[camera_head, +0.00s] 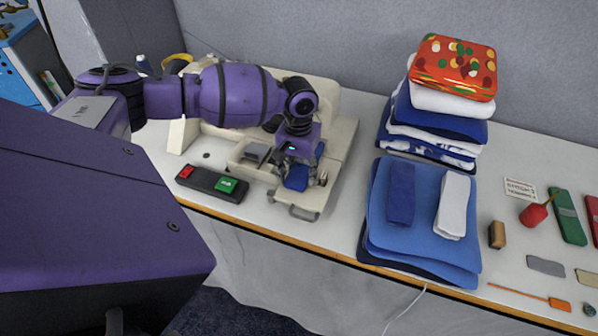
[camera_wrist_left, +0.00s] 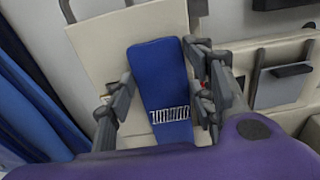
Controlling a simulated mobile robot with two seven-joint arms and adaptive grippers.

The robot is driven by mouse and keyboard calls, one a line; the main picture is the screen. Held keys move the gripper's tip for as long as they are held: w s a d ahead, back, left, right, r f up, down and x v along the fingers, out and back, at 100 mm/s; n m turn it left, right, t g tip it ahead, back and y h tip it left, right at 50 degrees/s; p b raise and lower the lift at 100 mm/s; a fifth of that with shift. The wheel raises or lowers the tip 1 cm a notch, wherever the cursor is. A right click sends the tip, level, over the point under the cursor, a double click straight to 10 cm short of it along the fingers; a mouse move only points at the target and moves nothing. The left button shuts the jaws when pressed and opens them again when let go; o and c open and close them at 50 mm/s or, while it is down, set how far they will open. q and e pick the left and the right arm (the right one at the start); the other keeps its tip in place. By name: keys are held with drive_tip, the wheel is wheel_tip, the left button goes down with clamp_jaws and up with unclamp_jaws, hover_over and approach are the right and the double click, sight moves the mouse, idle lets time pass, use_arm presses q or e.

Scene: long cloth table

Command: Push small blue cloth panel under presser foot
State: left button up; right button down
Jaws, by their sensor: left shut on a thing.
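My left gripper (camera_head: 300,168) is over the cream bed of the sewing machine (camera_head: 340,140), shut on the small blue cloth panel (camera_head: 296,179). In the left wrist view the panel (camera_wrist_left: 159,75) lies lengthwise between the gripper's fingers, its narrower end nearer my wrist. A small black-and-white striped patch (camera_wrist_left: 170,115) shows at that end; I cannot tell what it is. My arm and gripper hide much of the machine. I cannot make out the presser foot. My right gripper is not in view.
A black control box with red and green buttons (camera_head: 212,184) lies left of the machine. Stacked blue cloths (camera_head: 425,243) and a tall folded pile with a patterned red top (camera_head: 454,68) stand to the right. Small tools, including a red bulb (camera_head: 533,215), lie farther right.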

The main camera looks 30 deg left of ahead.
use_arm(q)
drive_tip(key=shift+w, duration=0.15)
drive_tip(key=o, duration=1.2)
drive_tip(key=shift+r, duration=0.1)
drive_tip(key=shift+o, duration=0.2)
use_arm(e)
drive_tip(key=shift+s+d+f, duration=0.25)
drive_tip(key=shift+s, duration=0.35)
use_arm(q)
drive_tip(key=shift+a+r, duration=0.1)
drive_tip(key=shift+r, duration=0.1)
wheel_tip(320, 180, up, 11)
drive_tip(key=shift+r, duration=0.2)
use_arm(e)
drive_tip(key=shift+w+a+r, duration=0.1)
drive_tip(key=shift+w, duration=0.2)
use_arm(q)
drive_tip(key=shift+s+f, duration=0.1)
drive_tip(key=shift+s, duration=0.1)
